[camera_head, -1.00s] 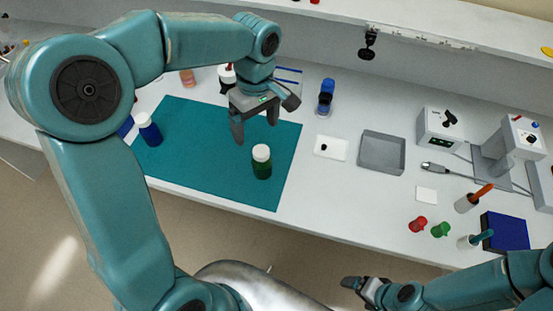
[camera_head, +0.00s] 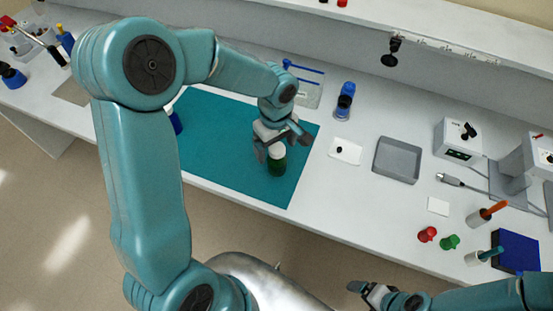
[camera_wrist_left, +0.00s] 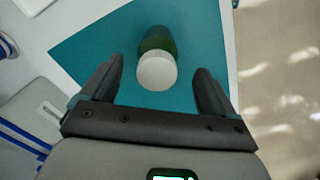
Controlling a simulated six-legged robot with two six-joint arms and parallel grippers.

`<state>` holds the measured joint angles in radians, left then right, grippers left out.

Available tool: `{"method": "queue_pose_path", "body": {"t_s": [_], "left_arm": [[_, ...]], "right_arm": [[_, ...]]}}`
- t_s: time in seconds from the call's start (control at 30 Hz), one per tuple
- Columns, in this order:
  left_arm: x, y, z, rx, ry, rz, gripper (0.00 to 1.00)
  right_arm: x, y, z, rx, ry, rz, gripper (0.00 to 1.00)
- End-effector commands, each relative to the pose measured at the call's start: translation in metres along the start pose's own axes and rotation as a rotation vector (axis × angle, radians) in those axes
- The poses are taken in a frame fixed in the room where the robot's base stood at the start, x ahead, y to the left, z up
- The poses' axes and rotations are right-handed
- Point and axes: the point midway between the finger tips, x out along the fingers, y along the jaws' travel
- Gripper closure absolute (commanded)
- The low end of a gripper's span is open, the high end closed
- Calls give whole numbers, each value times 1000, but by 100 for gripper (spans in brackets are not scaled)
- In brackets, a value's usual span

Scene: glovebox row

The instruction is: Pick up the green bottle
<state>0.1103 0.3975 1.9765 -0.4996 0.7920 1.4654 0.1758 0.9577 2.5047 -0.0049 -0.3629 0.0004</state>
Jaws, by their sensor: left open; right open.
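The green bottle (camera_head: 277,166) with a white cap stands on the teal mat (camera_head: 225,118), near the mat's right part. It also shows in the left wrist view (camera_wrist_left: 157,40), cap toward the camera, ahead of and between the two open fingers. My left gripper (camera_head: 280,149) is open just above and beside the bottle, partly covering it in the head view. In the left wrist view the left gripper (camera_wrist_left: 158,95) has a gap between each finger and the bottle. My right gripper (camera_head: 362,291) is at the bottom of the head view, away from the bottle, open and empty.
A blue-capped bottle (camera_head: 344,102) stands behind the mat's right side. A grey tray (camera_head: 397,160) and a white card (camera_head: 345,151) lie right of the mat. Another blue bottle (camera_head: 175,123) is partly hidden by my left arm. Red (camera_head: 427,234) and green (camera_head: 450,242) pieces sit further right.

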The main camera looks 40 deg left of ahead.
Motion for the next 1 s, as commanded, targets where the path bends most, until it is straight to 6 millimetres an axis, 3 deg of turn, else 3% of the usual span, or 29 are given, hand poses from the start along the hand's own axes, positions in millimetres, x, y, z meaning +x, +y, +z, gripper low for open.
{"method": "queue_pose_path", "body": {"t_s": [0.1,0.23,0.5,0.7,1.0], "left_arm": [[18,2,0,1,-4,-6,12],[35,2,0,0,-2,-3,12],[39,2,0,0,0,0,12],[39,2,0,0,0,0,76],[38,2,-1,0,0,0,76]], "right_arm": [[-11,-4,0,0,0,0,12],[-11,-4,0,0,0,0,12],[-11,-4,0,0,0,0,12],[-11,-4,0,0,0,0,12],[-10,-4,0,0,0,0,12]]}}
